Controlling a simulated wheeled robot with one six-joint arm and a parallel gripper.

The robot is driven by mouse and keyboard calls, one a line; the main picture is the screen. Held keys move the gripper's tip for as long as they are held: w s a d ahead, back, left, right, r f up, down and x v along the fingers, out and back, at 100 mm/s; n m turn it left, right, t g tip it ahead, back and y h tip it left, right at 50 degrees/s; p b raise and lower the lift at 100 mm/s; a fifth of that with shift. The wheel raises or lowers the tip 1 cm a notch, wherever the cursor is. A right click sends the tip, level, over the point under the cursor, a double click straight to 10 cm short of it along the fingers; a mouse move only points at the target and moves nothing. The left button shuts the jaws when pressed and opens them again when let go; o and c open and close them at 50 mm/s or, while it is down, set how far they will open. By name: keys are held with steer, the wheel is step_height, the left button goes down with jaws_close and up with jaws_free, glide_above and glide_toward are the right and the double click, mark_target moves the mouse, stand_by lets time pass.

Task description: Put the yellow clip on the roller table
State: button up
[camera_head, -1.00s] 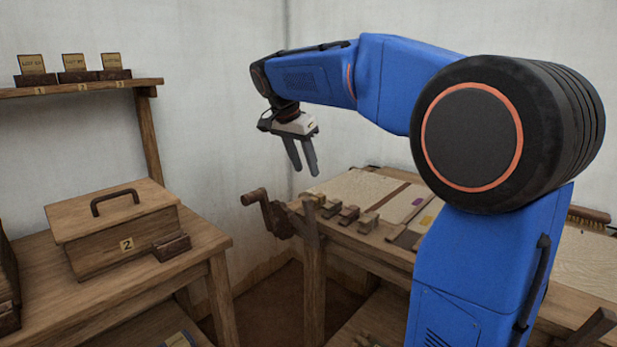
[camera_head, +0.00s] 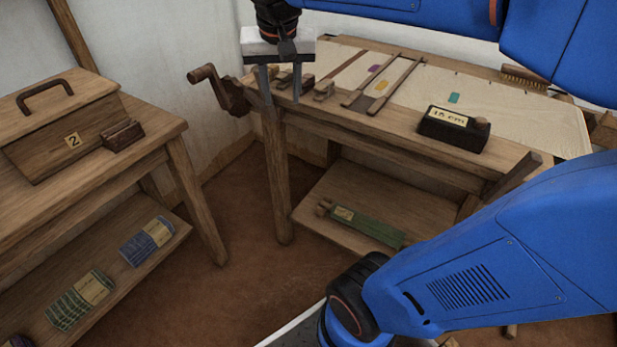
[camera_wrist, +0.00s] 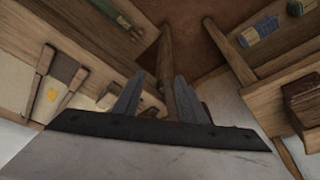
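The roller table (camera_head: 400,125), with a crank (camera_head: 220,90) at its left end, stands at the back. Small wooden clips sit along its left part; one clip (camera_head: 323,90) shows right of my gripper (camera_head: 281,86). Others are partly hidden behind the fingers. I cannot tell which clip is the yellow one.
A "15 cm" block (camera_head: 453,128) stands on the table's front. A green roll (camera_head: 367,226) lies on the lower shelf. At left, another table holds a lidded box (camera_head: 60,130) and a dark block (camera_head: 123,136), with folded cloths below. Open floor (camera_head: 250,265) lies between the tables.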

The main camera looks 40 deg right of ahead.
steer(key=s+a+f+n+t+y, duration=0.1)
steer(key=s+a+f+n, duration=0.2)
steer(key=s+f, duration=1)
steer(key=s+n, duration=0.1)
steer(key=n, duration=0.2)
steer(key=shift+f+y, duration=0.25)
steer(key=shift+y, duration=0.15)
steer(key=shift+s, duration=0.1)
